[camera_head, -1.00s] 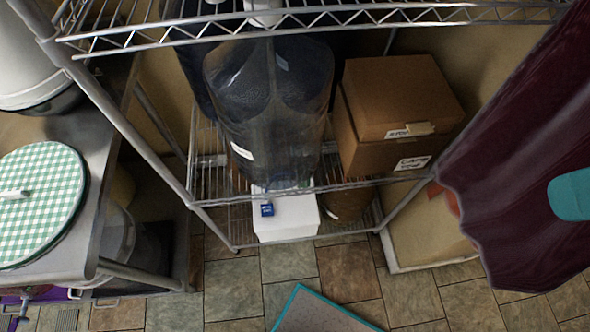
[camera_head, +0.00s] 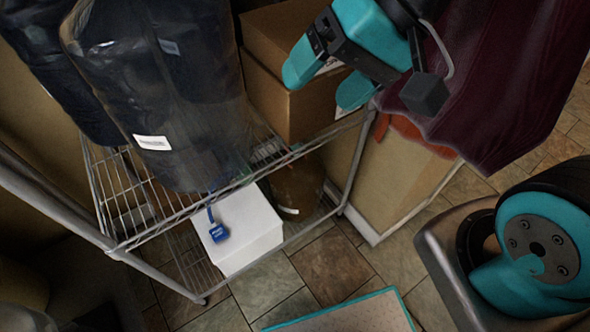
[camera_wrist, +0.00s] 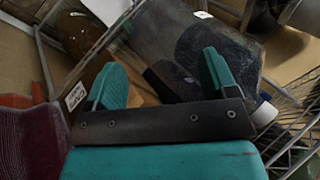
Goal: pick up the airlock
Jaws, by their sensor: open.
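I cannot make out an airlock in either current view. My gripper (camera_head: 329,80) is at the upper middle of the head view, in front of the cardboard boxes (camera_head: 290,105) and beside the dark red cloth (camera_head: 490,80). Its two teal fingers are apart, with nothing seen between them. In the wrist view my gripper (camera_wrist: 165,80) is also open, with the shelf and a large clear jug (camera_wrist: 235,55) beyond its fingers.
A wire shelf (camera_head: 178,216) holds dark clear jugs (camera_head: 165,90) and the boxes. Below it stand a white box (camera_head: 245,232) and a brown jar (camera_head: 297,190). A blue tag (camera_head: 219,233) hangs in front of the white box. A teal-edged mat (camera_head: 350,318) lies on the tiled floor.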

